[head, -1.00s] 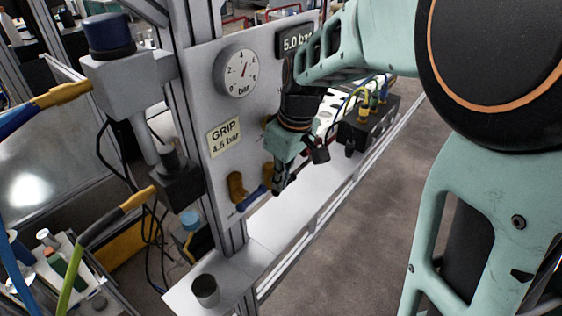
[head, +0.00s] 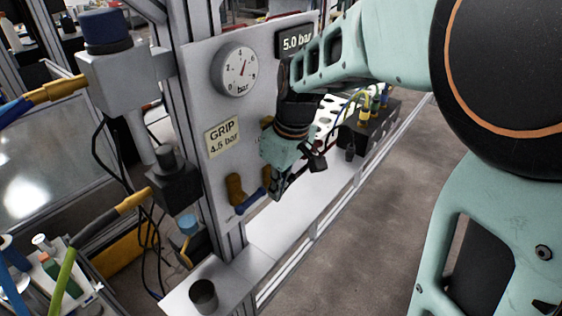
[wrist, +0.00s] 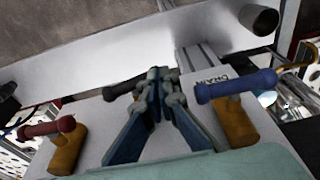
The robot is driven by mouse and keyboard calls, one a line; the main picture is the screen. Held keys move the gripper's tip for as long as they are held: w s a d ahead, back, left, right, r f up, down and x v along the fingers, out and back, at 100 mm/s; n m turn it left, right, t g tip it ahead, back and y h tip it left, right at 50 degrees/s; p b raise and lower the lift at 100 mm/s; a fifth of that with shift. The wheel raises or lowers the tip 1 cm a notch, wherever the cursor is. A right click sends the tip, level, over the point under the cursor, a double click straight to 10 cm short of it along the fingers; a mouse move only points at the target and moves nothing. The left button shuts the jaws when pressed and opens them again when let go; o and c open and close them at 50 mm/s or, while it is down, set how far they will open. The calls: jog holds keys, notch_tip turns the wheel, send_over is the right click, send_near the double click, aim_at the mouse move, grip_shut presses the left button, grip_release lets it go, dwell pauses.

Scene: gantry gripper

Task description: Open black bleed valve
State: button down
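My gripper (wrist: 165,92) reaches toward the front panel in the wrist view. A dark bar (wrist: 116,91), which looks like the black valve's handle, crosses just beyond the fingertips. Its body is hidden behind the fingers, and I cannot tell whether they touch it. A valve with a blue handle (wrist: 238,86) on a brass body is at the right, and one with a red handle (wrist: 45,128) at the left. In the head view my gripper (head: 276,190) is close to the panel, right of the blue handle (head: 250,201).
The panel (head: 215,170) carries a round gauge (head: 234,70), a yellow GRIP label (head: 224,136) and a 5.0 bar display (head: 295,40). A white ledge (head: 290,225) runs below it. A dark cup (head: 203,295) stands at its near end. A black box with cables (head: 368,130) lies beyond.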

jog(key=shift+s+a+f+b, duration=0.15)
jog(key=shift+s+f+b, duration=0.05)
jog(key=shift+f+b, duration=0.6)
jog(key=shift+s+a+f+b, duration=0.15)
jog(key=shift+s+f+b, duration=0.05)
jog(key=shift+f+b, duration=0.6)
jog(key=shift+r, duration=0.15)
dwell(0.6)
